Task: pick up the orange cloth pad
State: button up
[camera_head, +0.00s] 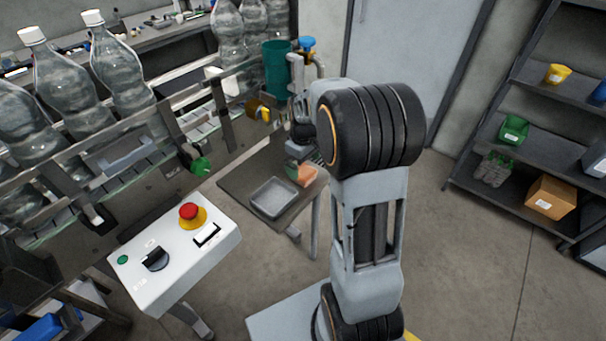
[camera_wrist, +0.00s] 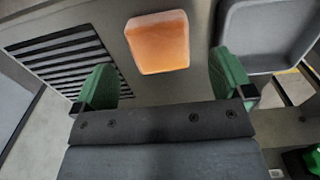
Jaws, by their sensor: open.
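The orange cloth pad (camera_wrist: 157,42) is a rounded block lying flat on a small grey table. In the wrist view it lies beyond my open gripper (camera_wrist: 167,85), roughly in line with the gap between the two green fingers. Nothing is between the fingers. In the head view the pad (camera_head: 303,175) is at the table's far right side, partly hidden by my wrist. My gripper (camera_head: 298,150) is above the pad there, and its fingers are hard to make out.
A grey tray (camera_head: 273,199) lies on the small table (camera_head: 236,184) beside the pad. A control box (camera_head: 175,252) with a red button stands in front. The bottle conveyor (camera_head: 140,145) runs along the left. A dark slotted grille (camera_wrist: 62,62) shows in the wrist view.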

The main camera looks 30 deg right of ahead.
aim_at(304, 171)
jog(key=shift+s+f+p, duration=0.1)
jog(key=shift+f+p, duration=0.25)
jog(key=shift+f, duration=1.85)
jog(key=shift+c, duration=0.2)
jog(key=c, duration=1)
jog(key=shift+o, duration=0.2)
jog(key=shift+r, duration=0.1)
jog(key=shift+r, duration=0.6)
jog(key=s+a+r+b, duration=0.3)
jog(key=s+a+r, duration=0.6)
jog(key=a+r, duration=0.1)
jog(key=shift+s+r, duration=0.25)
jog(key=shift+r, duration=0.55)
jog(key=shift+a, duration=0.1)
